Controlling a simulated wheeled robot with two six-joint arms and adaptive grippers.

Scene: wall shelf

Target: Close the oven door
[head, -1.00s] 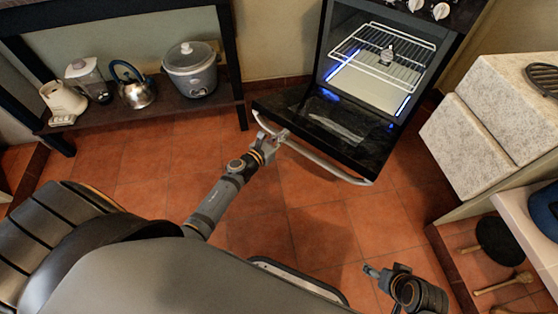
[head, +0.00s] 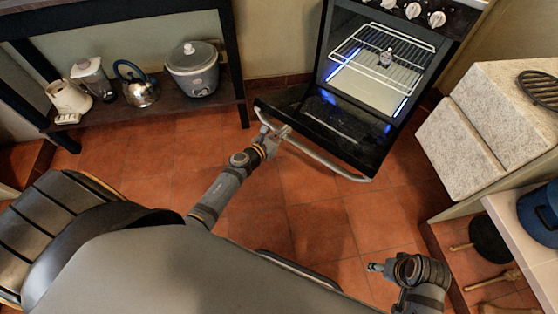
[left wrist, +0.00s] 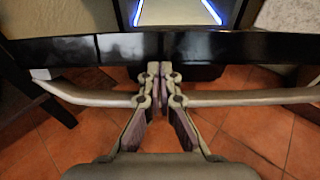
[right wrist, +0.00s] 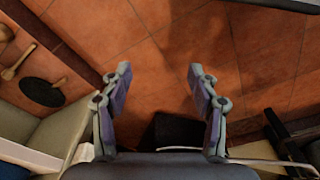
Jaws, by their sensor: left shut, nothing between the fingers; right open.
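The oven door (head: 335,128) is black and hangs partly open, tilted down and out from the lit oven (head: 372,72). Its long metal handle (head: 328,163) runs along the outer edge. My left gripper (head: 280,132) is shut and empty at the left part of the handle. In the left wrist view, the shut fingers (left wrist: 160,75) overlap the handle (left wrist: 245,97), with the door's black edge (left wrist: 120,47) just beyond; I cannot tell whether they touch. My right gripper (head: 376,267) is open and empty above the floor, apart from the door; its spread fingers show in the right wrist view (right wrist: 160,78).
A dark shelf (head: 165,103) at the left holds a kettle (head: 138,88) and a cooker (head: 193,72). Pale stone blocks (head: 460,145) and a white counter (head: 510,222) stand at the right. The tiled floor (head: 310,205) before the door is clear.

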